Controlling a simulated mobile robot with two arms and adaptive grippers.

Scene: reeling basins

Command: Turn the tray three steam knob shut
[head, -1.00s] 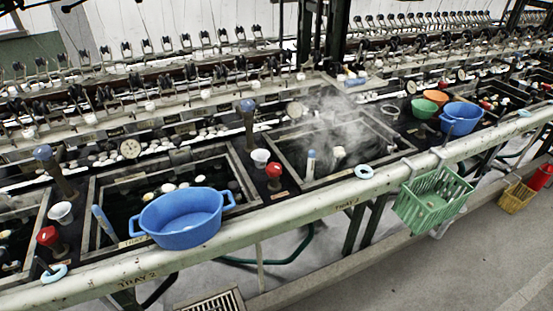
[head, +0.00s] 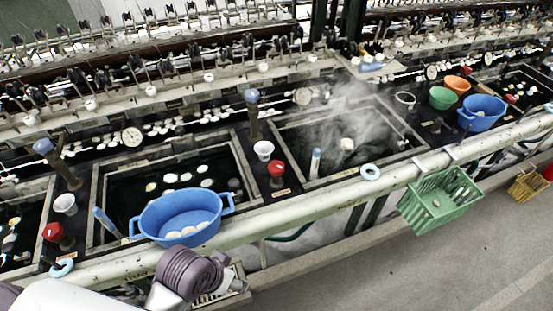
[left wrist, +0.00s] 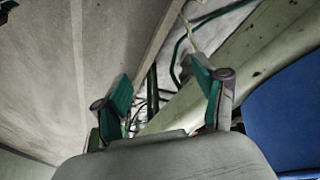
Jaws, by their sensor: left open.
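The steaming basin (head: 352,179) is in the middle of the head view, with white steam above its dark water. A red knob (head: 276,168) stands on the dark panel at its left, and a blue-topped post (head: 251,97) rises behind that. Which of these is the tray three steam knob I cannot tell for certain; the labels are too small to read. My left arm comes in at the bottom left, in front of the rail. In the left wrist view my left gripper (left wrist: 165,92) is open and empty, its fingers apart beside the rail. My right gripper is not in view.
A pale rail (head: 300,212) runs along the basin fronts. A blue tub (head: 182,215) sits near my left arm. A green basket (head: 440,200) hangs on the rail. Another red knob (head: 53,231) and blue-topped post (head: 44,147) stand at left.

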